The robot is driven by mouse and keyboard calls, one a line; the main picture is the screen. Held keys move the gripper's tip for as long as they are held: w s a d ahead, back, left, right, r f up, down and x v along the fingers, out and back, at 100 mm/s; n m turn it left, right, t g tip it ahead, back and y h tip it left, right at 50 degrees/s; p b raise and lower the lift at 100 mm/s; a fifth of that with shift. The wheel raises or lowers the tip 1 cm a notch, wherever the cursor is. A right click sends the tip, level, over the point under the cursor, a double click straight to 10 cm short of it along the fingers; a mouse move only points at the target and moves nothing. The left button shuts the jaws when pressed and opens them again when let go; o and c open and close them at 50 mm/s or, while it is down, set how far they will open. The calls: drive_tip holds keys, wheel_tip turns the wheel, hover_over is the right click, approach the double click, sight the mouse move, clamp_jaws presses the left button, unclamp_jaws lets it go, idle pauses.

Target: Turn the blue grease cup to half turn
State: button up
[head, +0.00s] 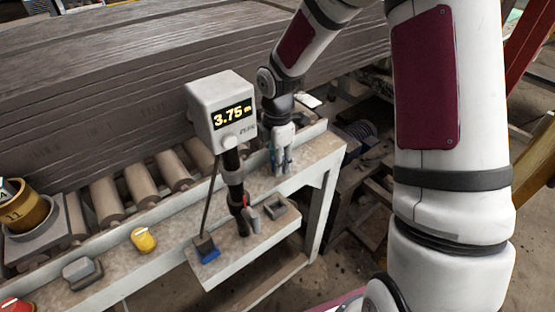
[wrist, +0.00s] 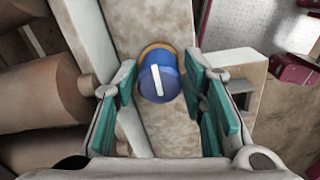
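The blue grease cup (wrist: 170,82) is a round knob with a white line on top, on a tan ring on the narrow ledge. The line runs nearly up and down in the wrist view, its top leaning slightly left. My gripper (wrist: 160,77) is open, with a teal-padded finger on each side of the cup. The left pad looks very near it; I cannot tell whether either pad touches. In the head view my gripper (head: 283,158) points down over the ledge, and I cannot make out the cup there.
A grey display box (head: 220,108) reading 3.75 stands on a post left of my gripper. A yellow knob (head: 144,240) and a red knob (head: 15,305) sit further left on the ledge. Rollers (head: 140,188) lie behind, below a large grey block (head: 120,85). A blue-based tool (head: 207,250) rests on the lower shelf.

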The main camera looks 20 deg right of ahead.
drive_tip(key=c, duration=0.9)
